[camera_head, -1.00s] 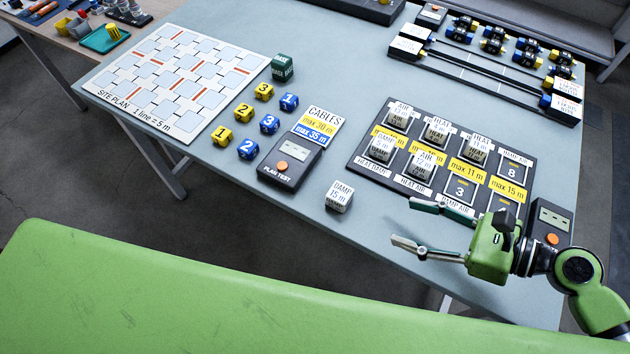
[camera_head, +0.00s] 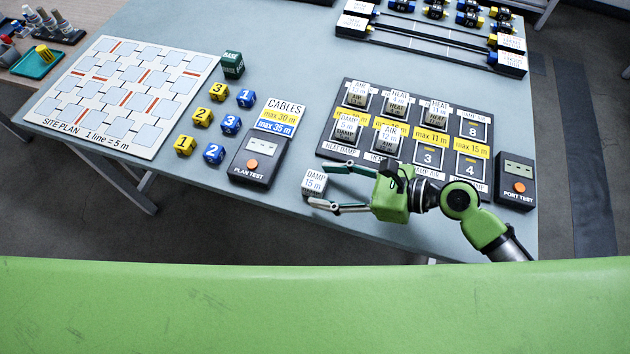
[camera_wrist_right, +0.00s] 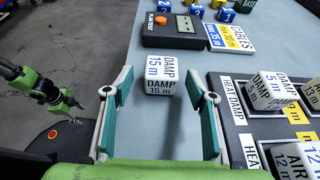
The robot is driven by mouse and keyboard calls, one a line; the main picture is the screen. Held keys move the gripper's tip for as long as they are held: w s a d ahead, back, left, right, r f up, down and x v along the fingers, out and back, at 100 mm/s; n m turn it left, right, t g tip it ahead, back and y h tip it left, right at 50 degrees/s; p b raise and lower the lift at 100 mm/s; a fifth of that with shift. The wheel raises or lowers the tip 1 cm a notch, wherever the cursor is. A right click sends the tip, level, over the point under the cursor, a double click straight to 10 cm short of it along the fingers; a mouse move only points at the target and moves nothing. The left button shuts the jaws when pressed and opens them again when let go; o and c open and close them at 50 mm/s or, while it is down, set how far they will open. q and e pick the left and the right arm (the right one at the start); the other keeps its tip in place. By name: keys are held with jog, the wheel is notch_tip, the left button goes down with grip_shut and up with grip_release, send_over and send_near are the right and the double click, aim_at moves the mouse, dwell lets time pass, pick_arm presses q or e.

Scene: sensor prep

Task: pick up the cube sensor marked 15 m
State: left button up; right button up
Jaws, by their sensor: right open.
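The white cube sensor marked DAMP 15 m (camera_head: 314,183) sits on the table near its front edge, left of the dark sensor board. In the right wrist view the cube (camera_wrist_right: 160,82) lies ahead, between the lines of the two fingers. My right gripper (camera_head: 321,186) is open and empty, its fingertips at the cube's near side, one to each side of it. It also shows in the right wrist view (camera_wrist_right: 159,88); whether a finger touches the cube I cannot tell. My left gripper (camera_wrist_right: 68,108) shows at the left of the right wrist view, its jaws unclear.
The sensor board (camera_head: 332,142) with other white cubes lies just right of the cube. The plan tester (camera_head: 252,165) stands to its left, the cables card (camera_head: 283,115) behind. The port tester (camera_head: 516,183) is at the right.

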aim_at(325, 183)
jog(key=x, duration=0.3)
jog(key=shift+w+a, duration=0.25)
jog(key=shift+c, duration=0.2)
jog(key=c, duration=1.1)
jog(key=shift+c, duration=0.2)
